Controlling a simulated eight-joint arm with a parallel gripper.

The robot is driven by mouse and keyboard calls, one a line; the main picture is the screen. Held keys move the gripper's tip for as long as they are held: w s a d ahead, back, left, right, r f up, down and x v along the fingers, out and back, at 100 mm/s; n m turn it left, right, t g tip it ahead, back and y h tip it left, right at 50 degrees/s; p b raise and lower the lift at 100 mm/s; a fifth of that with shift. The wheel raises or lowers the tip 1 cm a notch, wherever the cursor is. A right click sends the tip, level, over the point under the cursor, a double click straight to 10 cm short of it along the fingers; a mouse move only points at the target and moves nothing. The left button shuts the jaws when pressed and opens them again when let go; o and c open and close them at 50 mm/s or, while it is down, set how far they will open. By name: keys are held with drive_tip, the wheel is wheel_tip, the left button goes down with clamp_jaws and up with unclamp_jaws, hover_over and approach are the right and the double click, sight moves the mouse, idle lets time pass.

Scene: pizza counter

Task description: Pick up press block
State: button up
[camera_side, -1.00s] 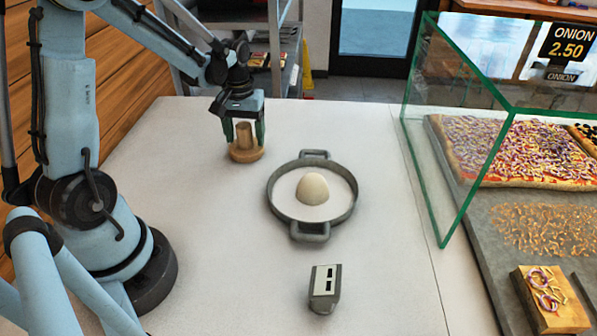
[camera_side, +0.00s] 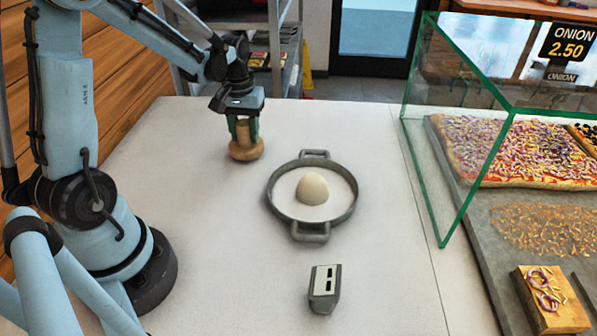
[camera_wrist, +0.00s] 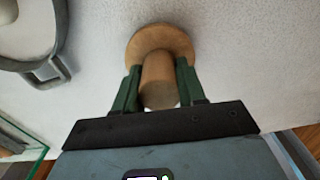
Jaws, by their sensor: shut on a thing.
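The press block (camera_side: 246,150) is a wooden piece with a round, wide base and an upright handle. It is at the back left of the white counter in the side view, left of the pan. My gripper (camera_side: 244,130) points down and is shut on the handle. In the wrist view the green fingers of my gripper (camera_wrist: 158,88) stand on both sides of the handle, and the round base of the press block (camera_wrist: 160,42) shows beyond them. I cannot tell whether the base touches the counter.
A round grey pan (camera_side: 311,237) with two handles holds a pale dough ball (camera_side: 312,188). A small grey device (camera_side: 324,288) with dark slots stands in front of it. A glass case (camera_side: 455,130) with pizzas is at the right.

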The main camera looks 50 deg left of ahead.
sight(243, 122)
drive_tip(key=shift+r, duration=0.5)
wheel_tip(243, 122, up, 2)
drive_tip(key=shift+r, duration=0.25)
drive_tip(key=d+r, duration=0.2)
drive_tip(key=d, duration=0.2)
drive_tip(key=s+d+r, duration=0.1)
drive_tip(key=d+r, duration=0.1)
drive_tip(key=d, duration=0.1)
drive_tip(key=d+r, duration=0.3)
drive_tip(key=d, duration=0.1)
drive_tip(key=shift+s+d, duration=0.2)
drive_tip(key=shift+d, duration=0.15)
drive_tip(key=o, duration=0.4)
drive_tip(key=c, duration=0.5)
drive_tip(key=w+d+r, duration=0.1)
drive_tip(key=w+d, duration=0.3)
drive_tip(key=d, duration=0.5)
drive_tip(key=shift+m, duration=0.4)
drive_tip(key=shift+d+f, duration=0.15)
drive_tip(key=shift+f, duration=1.25)
drive_tip(key=shift+d+f, duration=0.1)
drive_tip(key=shift+f, duration=1.3)
